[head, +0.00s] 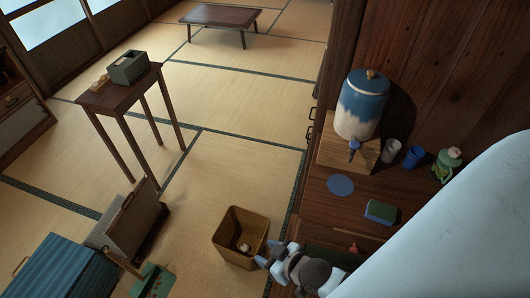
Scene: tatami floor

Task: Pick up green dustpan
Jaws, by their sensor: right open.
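The green dustpan (156,282) is at the bottom left of the head view, near the floor. A brown stick-like handle runs up and left from it, and its lower edge is close to the frame's bottom. My right gripper (268,257) is open and empty, at the bottom centre, well to the right of the dustpan. It overlaps the right rim of a wicker basket in the picture, and I cannot tell whether they touch. My left gripper is not in view.
The wicker basket (240,222) stands between dustpan and gripper, with a small pale item inside. A blue chest (62,272) and grey-brown case (135,225) are left of the dustpan. A wooden counter (318,215) borders the right. Tatami floor (235,160) is clear beyond the basket.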

